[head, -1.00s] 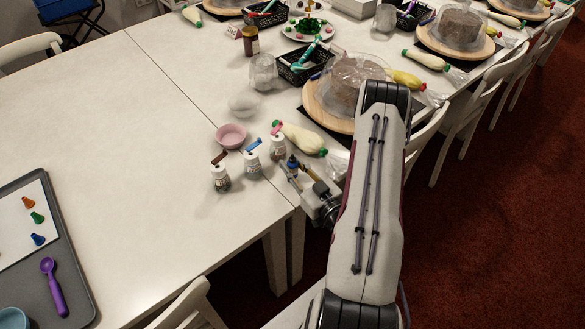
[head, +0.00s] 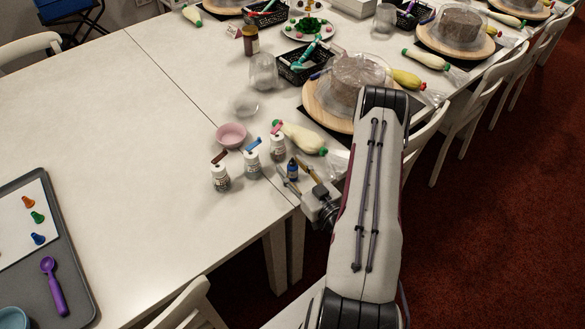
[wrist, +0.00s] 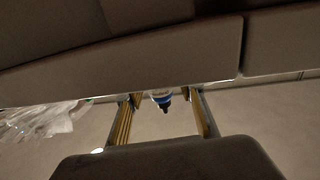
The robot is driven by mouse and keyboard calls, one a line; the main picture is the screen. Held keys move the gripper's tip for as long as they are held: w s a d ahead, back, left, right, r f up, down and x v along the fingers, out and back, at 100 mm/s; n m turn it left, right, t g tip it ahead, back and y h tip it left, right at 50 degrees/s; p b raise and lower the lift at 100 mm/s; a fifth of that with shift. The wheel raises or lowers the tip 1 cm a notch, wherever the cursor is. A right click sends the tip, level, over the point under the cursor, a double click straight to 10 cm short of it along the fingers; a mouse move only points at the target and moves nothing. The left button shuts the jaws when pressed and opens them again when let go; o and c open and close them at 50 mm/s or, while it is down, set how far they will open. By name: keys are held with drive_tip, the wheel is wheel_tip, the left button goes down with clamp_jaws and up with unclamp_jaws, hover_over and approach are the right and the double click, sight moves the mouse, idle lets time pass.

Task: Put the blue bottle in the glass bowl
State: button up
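In the wrist view the bottle (wrist: 162,98) shows between the two fingers (wrist: 165,112), with space on both sides and no visible contact. The clear glass bowl (head: 246,105) sits on the table behind the pink bowl, and looks empty.
A piping bag (head: 302,138) and a covered cake on a wooden turntable (head: 322,112) lie behind.

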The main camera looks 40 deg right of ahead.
sight(294, 173)
drive_tip(key=shift+s, duration=0.15)
drive_tip(key=shift+s+a, duration=0.1)
drive_tip(key=shift+s, duration=1.1)
drive_tip(key=s, duration=0.1)
drive_tip(key=s+a, duration=0.1)
drive_tip(key=shift+s, duration=0.35)
drive_tip(key=shift+s+a, duration=0.15)
drive_tip(key=shift+s, duration=1)
drive_tip(key=shift+o, duration=0.5)
drive_tip(key=shift+s+d+r, duration=0.15)
drive_tip(key=shift+d+r, duration=0.1)
drive_tip(key=shift+r, duration=0.55)
